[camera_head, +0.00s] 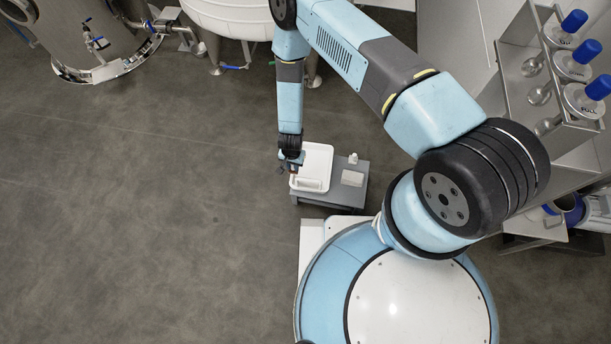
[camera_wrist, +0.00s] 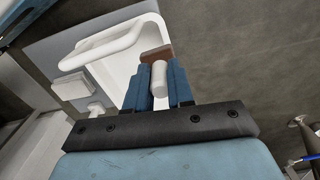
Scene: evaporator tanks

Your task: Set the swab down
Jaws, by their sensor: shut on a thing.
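My gripper (camera_head: 292,165) points down at the left edge of a white tray (camera_head: 318,158). In the wrist view its two blue fingers (camera_wrist: 160,72) are shut on the swab (camera_wrist: 159,79), a short white cylinder. A brown piece (camera_wrist: 157,53) shows just beyond the swab; I cannot tell if it is joined to it. The white tray (camera_wrist: 125,68) lies behind and left of the fingers in the wrist view. I cannot tell whether the swab touches the tray.
The tray sits on a small grey table (camera_head: 352,190). A white block (camera_head: 352,178) and a small white item (camera_head: 353,158) stand right of the tray. Steel tanks stand at the back. Floor at left is clear.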

